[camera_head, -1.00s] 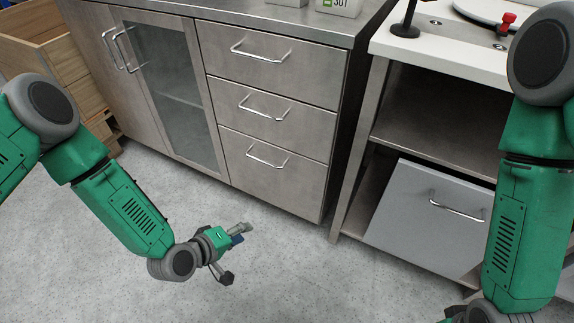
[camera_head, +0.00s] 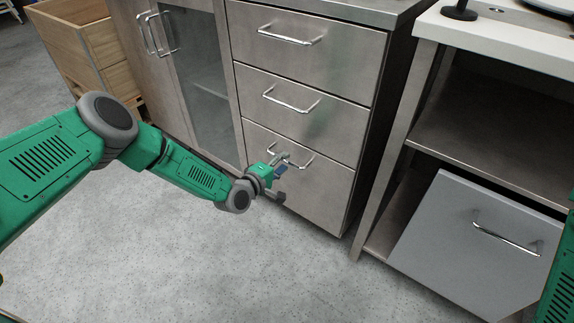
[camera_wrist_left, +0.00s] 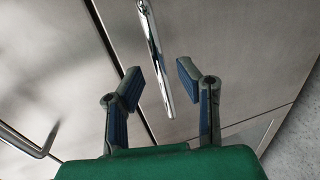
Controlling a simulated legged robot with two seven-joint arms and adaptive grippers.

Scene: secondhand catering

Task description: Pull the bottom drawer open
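The bottom drawer (camera_head: 318,195) is the lowest of three steel drawer fronts in the cabinet, and it looks shut. Its bar handle (camera_head: 302,163) is partly hidden behind my left gripper (camera_head: 284,164), which is at the handle's left part. In the left wrist view, my left gripper (camera_wrist_left: 160,75) is open, with one finger on each side of the shiny bar handle (camera_wrist_left: 153,45). The bar runs between the fingertips without visible finger contact. My right gripper is out of view.
The middle drawer (camera_head: 325,112) and top drawer (camera_head: 345,52) are above, each with a bar handle. A glass door (camera_head: 195,75) is to the left. An open shelf unit (camera_head: 470,125) with a tilted grey panel (camera_head: 455,245) stands right. The floor (camera_head: 240,270) in front is clear.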

